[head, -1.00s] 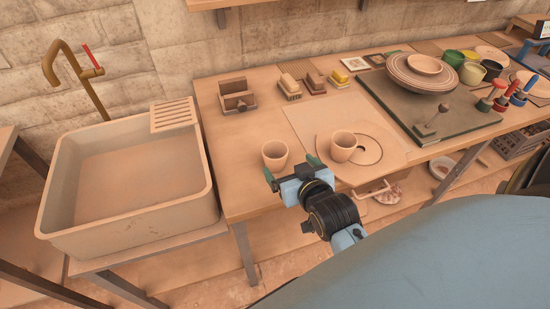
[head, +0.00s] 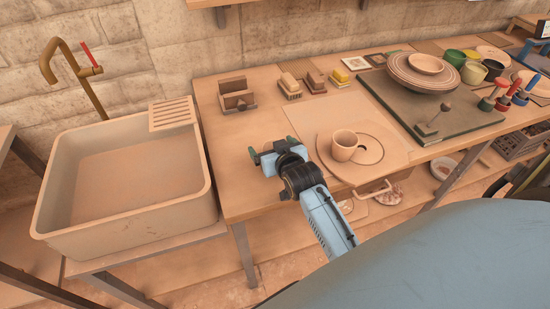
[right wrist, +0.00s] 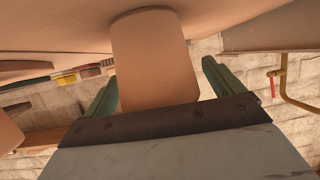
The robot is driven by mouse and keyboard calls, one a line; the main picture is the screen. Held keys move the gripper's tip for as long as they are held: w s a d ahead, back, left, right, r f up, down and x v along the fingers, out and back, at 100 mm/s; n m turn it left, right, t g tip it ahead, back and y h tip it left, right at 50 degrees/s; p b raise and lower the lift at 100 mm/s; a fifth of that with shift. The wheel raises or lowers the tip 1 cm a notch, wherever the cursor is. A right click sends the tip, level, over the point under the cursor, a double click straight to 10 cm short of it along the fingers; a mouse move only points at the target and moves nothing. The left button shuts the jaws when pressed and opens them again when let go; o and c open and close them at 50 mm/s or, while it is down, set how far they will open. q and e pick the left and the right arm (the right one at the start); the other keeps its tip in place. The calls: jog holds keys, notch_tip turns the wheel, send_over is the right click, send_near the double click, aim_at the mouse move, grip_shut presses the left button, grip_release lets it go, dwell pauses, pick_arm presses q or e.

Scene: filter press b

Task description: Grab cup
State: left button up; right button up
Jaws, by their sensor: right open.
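My right gripper (head: 272,148) is over the front of the workbench, left of the square board. Its two green-tipped fingers are open. In the right wrist view, a plain tan cup (right wrist: 155,55) stands between the spread fingers (right wrist: 160,72), with a visible gap to the right finger. In the head view this cup is hidden by the gripper. A second tan cup (head: 344,144) stands upright on a round disc (head: 371,151) to the right of the gripper. My left gripper is out of view.
A large sink (head: 130,185) with a brass tap (head: 75,75) is at the left. Small wooden blocks (head: 290,86) and a holder (head: 237,97) stand behind the gripper. A dark board (head: 415,105) with stacked plates (head: 420,75) is at the right. The bench between gripper and holder is clear.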

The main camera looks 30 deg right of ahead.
jog(key=c, duration=1.1)
